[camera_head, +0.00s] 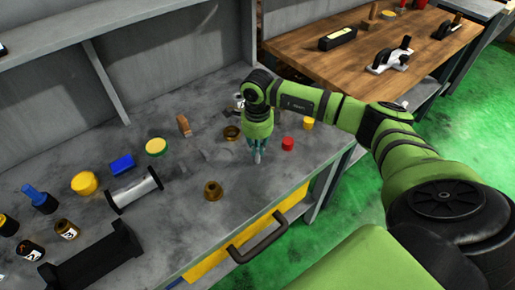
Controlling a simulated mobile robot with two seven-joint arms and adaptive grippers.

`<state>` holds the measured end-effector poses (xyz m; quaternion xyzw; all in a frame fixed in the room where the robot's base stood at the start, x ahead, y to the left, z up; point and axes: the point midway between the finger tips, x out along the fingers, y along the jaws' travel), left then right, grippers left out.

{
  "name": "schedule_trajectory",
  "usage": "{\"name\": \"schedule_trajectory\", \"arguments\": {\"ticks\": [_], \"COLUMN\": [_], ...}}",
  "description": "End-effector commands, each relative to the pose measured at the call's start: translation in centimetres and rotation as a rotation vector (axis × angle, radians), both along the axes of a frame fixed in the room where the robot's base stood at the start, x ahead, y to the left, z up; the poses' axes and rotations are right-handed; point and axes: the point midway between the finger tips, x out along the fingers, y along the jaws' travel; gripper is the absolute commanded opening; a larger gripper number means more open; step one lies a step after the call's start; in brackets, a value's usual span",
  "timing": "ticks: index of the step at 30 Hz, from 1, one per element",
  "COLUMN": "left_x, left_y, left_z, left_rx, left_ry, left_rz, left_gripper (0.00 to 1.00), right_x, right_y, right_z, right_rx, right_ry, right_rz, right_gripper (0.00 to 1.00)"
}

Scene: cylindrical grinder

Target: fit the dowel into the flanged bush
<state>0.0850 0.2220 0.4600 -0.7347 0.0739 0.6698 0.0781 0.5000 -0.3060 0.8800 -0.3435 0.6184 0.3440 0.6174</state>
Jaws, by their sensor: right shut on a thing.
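My right gripper (257,154) reaches down over the grey bench top, right of the middle. It is shut on a small, slim grey piece, apparently the dowel (257,159), which is mostly hidden by the fingers. A brass-coloured flanged bush (213,191) with a dark hole stands upright on the bench, to the lower left of the gripper and apart from it. Another brown, ring-like part (232,132) lies to the gripper's upper left. My left gripper is not in view.
A red part (288,143) and a yellow part (308,123) stand right of the gripper. A metal spool (134,190), a blue block (122,164) and a black cradle (92,262) are at left. The bench around the bush is clear; its front edge has a drawer handle (258,238).

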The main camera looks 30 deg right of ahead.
Motion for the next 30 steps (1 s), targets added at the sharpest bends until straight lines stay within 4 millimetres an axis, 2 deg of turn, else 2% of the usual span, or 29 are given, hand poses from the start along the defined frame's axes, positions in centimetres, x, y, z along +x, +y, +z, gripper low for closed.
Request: {"name": "schedule_trajectory", "arguments": {"ticks": [7, 18, 24, 30], "left_x": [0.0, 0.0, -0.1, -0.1], "left_y": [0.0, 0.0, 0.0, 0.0], "left_z": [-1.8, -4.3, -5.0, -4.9], "left_rx": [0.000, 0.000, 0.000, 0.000], "left_ry": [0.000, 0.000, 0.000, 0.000], "left_rz": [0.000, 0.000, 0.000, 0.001], "left_gripper": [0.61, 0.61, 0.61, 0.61], "right_x": [0.2, -6.9, -9.0, -9.7], "right_y": [-0.1, -4.8, -6.1, -6.4], "right_z": [3.4, 8.2, 9.8, 10.6], "right_rx": [-0.001, -0.004, -0.002, -0.001], "right_ry": [-0.009, -0.003, -0.003, -0.001], "right_rz": [0.001, -0.003, -0.002, 0.002], "right_gripper": [0.00, 0.00, 0.00, 0.00]}}
